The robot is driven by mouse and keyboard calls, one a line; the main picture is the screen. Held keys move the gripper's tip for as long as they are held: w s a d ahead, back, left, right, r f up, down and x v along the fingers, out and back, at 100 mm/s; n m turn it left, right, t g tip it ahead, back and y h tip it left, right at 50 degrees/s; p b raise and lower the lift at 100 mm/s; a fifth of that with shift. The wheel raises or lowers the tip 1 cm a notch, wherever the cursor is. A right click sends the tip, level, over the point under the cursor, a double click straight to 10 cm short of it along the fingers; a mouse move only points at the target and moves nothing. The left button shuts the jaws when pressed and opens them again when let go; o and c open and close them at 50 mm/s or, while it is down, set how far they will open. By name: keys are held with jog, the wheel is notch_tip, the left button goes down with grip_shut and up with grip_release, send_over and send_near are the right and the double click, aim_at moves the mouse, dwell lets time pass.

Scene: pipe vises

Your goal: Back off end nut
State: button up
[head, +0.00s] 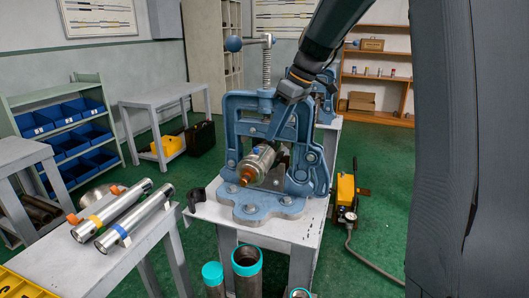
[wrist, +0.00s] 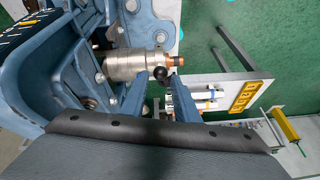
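A silver cylinder (head: 262,158) lies in the jaws of the blue pipe vise (head: 232,120), its narrower end and copper-orange tip (head: 247,175) facing the front. In the wrist view, the cylinder (wrist: 123,65) points right, with a narrower silver end section (wrist: 150,61) and orange tip (wrist: 174,61). I cannot tell which part is the end nut. My gripper (wrist: 157,78) has two blue fingers spread apart near that end section, with no object clearly held. Whether a fingertip touches the cylinder is unclear. In the head view, my arm reaches down over the vise and the fingertips are hard to make out.
Two more silver cylinders (head: 113,210) (head: 134,228) lie on the left bench (head: 110,262). Teal-rimmed pipes (head: 247,262) stand before the vise table (head: 282,232). A black hook-like part (head: 195,198) is at its left edge. A yellow machine (head: 346,190) stands right.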

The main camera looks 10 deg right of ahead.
aim_at(266, 149)
jog(key=shift+p+x, duration=0.65)
jog(key=shift+x, duration=3.2)
grip_shut()
